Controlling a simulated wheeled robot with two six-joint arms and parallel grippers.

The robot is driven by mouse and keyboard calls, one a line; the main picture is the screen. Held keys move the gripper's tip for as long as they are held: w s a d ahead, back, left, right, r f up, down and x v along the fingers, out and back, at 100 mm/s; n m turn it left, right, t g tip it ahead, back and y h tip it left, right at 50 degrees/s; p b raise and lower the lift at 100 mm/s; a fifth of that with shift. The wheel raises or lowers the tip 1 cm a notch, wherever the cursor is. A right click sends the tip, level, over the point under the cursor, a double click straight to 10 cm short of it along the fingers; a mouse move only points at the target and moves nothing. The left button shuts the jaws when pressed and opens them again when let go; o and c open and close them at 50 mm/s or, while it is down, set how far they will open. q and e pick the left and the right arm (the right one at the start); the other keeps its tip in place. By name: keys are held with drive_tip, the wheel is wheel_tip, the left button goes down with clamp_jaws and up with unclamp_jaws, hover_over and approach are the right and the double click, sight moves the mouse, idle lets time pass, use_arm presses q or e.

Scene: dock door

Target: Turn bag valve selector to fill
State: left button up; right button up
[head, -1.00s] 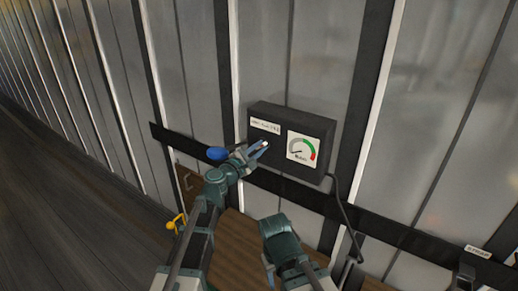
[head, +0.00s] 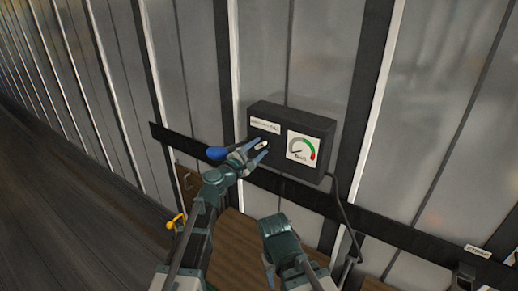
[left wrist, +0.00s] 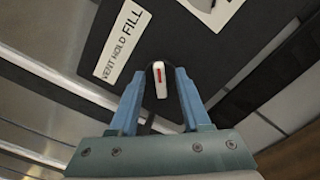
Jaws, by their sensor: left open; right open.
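The black bag valve box (head: 316,127) is mounted on the wall. Its selector knob (head: 262,145) is small and pale; in the left wrist view the knob (left wrist: 160,80) shows a red line. A white label (left wrist: 122,45) beside it reads VENT HOLD FILL. The knob stands roughly upright in that view; which word it points to I cannot tell. My left gripper (head: 258,151) is open at the box, its fingers (left wrist: 160,85) on either side of the knob; contact is not clear. My right gripper (head: 270,264) is low in the head view, away from the box, fingers mostly hidden.
A gauge (head: 302,148) with green and red bands sits right of the knob, its needle at the left. A black cable (head: 340,200) hangs from the box. A dark rail (head: 400,236) crosses the wall. A blue rounded thing (head: 217,154) shows just left of my left gripper.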

use_arm(q)
drive_tip(key=v, duration=1.3)
drive_tip(key=shift+s, duration=0.1)
drive_tip(key=s+d+f+m+g+y, duration=0.1)
drive_tip(key=s+d+f+m+g, duration=0.1)
drive_tip(key=s+f+m+g, duration=0.3)
drive_tip(key=s+d+f+m+g, duration=0.1)
drive_tip(key=s+f+m+g, duration=0.15)
drive_tip(key=f+m, duration=0.4)
drive_tip(key=s+a+f+m+g+y, duration=0.7)
drive_tip(key=s+a+f+y, duration=0.15)
drive_tip(key=a+f, duration=0.2)
drive_tip(key=s+d+f+m+y+b, duration=0.1)
drive_tip(key=s+d+f+m+b, duration=0.3)
drive_tip(key=s+d+f+b, duration=0.3)
drive_tip(key=shift+d+g+y, duration=0.35)
drive_tip(key=shift+d, duration=0.65)
